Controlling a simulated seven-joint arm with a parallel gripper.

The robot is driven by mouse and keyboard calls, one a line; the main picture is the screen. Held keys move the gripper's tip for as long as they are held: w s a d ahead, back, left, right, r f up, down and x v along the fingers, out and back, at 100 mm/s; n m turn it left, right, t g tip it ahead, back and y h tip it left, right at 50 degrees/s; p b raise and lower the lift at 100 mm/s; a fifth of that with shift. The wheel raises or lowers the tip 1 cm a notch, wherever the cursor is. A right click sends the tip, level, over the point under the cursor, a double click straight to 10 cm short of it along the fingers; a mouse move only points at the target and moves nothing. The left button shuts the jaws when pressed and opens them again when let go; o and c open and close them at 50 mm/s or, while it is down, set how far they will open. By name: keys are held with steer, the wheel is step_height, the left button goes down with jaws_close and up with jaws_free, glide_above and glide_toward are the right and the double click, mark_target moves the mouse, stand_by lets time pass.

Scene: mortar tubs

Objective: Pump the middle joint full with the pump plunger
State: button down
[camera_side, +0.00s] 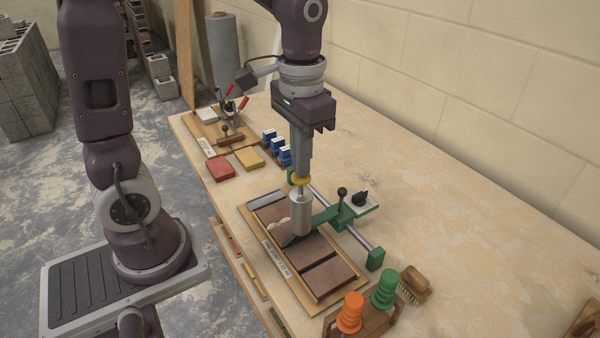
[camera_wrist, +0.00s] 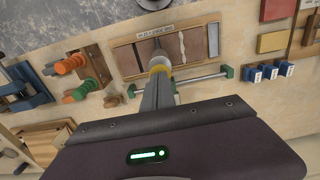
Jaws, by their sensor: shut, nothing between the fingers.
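The silver pump cylinder (camera_side: 300,214) stands upright on a green carriage (camera_side: 337,210) over the brick tray (camera_side: 327,300). The pump hides most of the middle joint, so its fill is unclear. The joint beyond it holds pale mortar (camera_wrist: 182,47); the nearer joint (camera_side: 319,265) looks dark and empty.
A rail (camera_side: 345,232) runs along the tray's right side. A stand with orange (camera_side: 350,312) and green (camera_side: 385,288) handles and a brush (camera_side: 413,284) are at the front. Red (camera_side: 220,167) and yellow (camera_side: 249,158) blocks and blue items (camera_side: 284,154) lie behind. The table's right side is clear.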

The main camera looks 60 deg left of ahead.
steer(key=shift+f, duration=0.8)
steer(key=shift+r, duration=0.8)
step_height(320, 180, up, 7)
stand_by(0.6)
